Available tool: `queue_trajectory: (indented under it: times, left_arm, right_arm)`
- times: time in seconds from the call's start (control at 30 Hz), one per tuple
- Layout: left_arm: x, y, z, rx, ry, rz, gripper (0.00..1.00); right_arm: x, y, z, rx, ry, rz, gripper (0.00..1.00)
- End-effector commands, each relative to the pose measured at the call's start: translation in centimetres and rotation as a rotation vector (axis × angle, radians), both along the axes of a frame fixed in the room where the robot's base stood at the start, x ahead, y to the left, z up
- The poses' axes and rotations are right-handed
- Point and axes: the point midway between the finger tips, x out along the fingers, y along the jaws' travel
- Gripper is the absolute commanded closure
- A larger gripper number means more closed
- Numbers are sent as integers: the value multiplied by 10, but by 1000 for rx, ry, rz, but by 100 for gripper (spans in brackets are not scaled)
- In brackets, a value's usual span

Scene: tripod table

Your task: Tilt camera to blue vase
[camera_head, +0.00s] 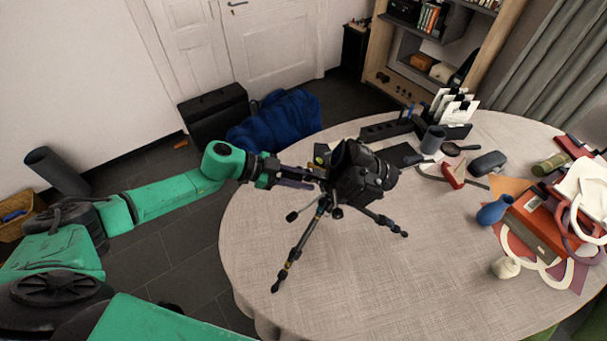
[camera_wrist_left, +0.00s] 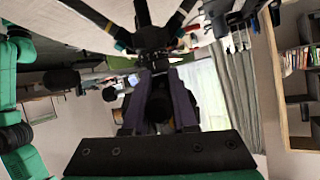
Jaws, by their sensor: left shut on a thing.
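A black camera (camera_head: 362,176) sits on a black tripod (camera_head: 308,240), whose legs spread on the round table. The blue vase (camera_head: 494,210) is at the right of the table, beside an orange-red box, well apart from the camera. My left gripper (camera_head: 312,178) reaches in from the left and is shut on a dark part at the tripod head, beside the camera. In the left wrist view its purple fingers (camera_wrist_left: 160,100) flank this dark part; its exact shape is hidden. My right gripper is not in view.
The pale round table (camera_head: 420,285) is clear at the front. Behind the camera stand a grey cup (camera_head: 433,139), a dark case (camera_head: 488,163) and a power strip (camera_head: 387,130). Books, rings and a white figure (camera_head: 505,267) crowd the right side.

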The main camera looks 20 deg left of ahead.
Motion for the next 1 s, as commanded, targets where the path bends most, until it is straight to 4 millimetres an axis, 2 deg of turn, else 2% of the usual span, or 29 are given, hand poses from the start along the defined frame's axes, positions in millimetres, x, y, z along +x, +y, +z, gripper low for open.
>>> queue_trajectory:
  times: [0.1,0.13,0.17,0.57,0.73,1.0]
  left_arm:
    - [0,0,1,-2,-3,-1,100]
    - [0,0,1,-2,-3,-1,67]
    - [0,0,1,-2,-3,-1,62]
    - [-1,5,2,-1,-2,1,62]
    - [-10,28,12,2,-2,1,62]
    - [-27,75,37,3,-1,0,62]
  right_arm:
    - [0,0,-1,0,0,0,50]
    - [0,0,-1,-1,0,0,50]
    - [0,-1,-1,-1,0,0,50]
    - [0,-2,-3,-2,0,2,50]
    - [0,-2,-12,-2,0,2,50]
    - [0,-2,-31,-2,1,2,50]
